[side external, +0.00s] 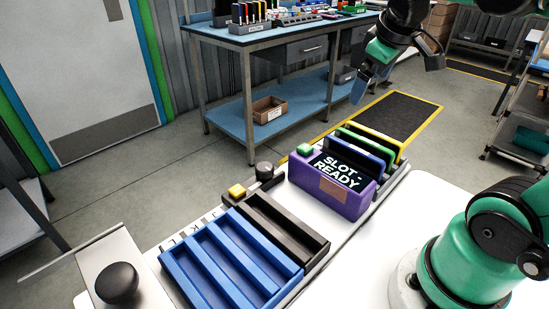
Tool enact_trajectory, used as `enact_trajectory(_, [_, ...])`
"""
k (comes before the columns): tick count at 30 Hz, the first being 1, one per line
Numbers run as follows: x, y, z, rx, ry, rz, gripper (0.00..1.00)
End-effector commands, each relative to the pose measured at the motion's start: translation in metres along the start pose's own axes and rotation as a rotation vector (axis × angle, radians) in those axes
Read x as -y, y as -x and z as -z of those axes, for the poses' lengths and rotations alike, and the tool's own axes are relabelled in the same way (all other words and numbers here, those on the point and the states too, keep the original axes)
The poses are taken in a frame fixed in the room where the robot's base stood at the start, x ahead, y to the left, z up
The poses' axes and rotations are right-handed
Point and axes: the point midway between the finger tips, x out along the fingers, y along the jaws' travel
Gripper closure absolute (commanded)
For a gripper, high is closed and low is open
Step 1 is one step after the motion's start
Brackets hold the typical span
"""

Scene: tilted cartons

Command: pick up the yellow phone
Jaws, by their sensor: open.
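A yellow phone (379,138) stands on edge at the far end of a row of slotted slabs, behind a green one (364,146) and a blue one (352,152). Only its top edge and right end show; the rest is hidden by the slabs in front. My gripper (372,82) hangs in the air at the top of the side external view, above and beyond the row. It is open, holds nothing and appears apart from the phone.
A purple holder with a "SLOT - READY" screen (338,172) stands before the slabs. Empty black (287,222) and blue (232,258) slotted trays lie nearer. A black knob (117,283) is at lower left. A blue-topped workbench (262,37) stands behind.

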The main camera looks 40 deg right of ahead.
Motion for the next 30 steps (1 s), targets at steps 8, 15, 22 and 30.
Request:
enact_trajectory(8, [0.12, -0.048, 0.005, -0.256, -0.094, 0.231, 0.09])
enact_trajectory(15, [0.134, -0.052, 0.002, -0.28, -0.12, 0.269, 0.43])
enact_trajectory(22, [0.133, -0.052, 0.002, -0.279, -0.12, 0.267, 0.43])
enact_trajectory(30, [0.098, -0.059, 0.014, -0.12, -0.594, 0.247, 0.43])
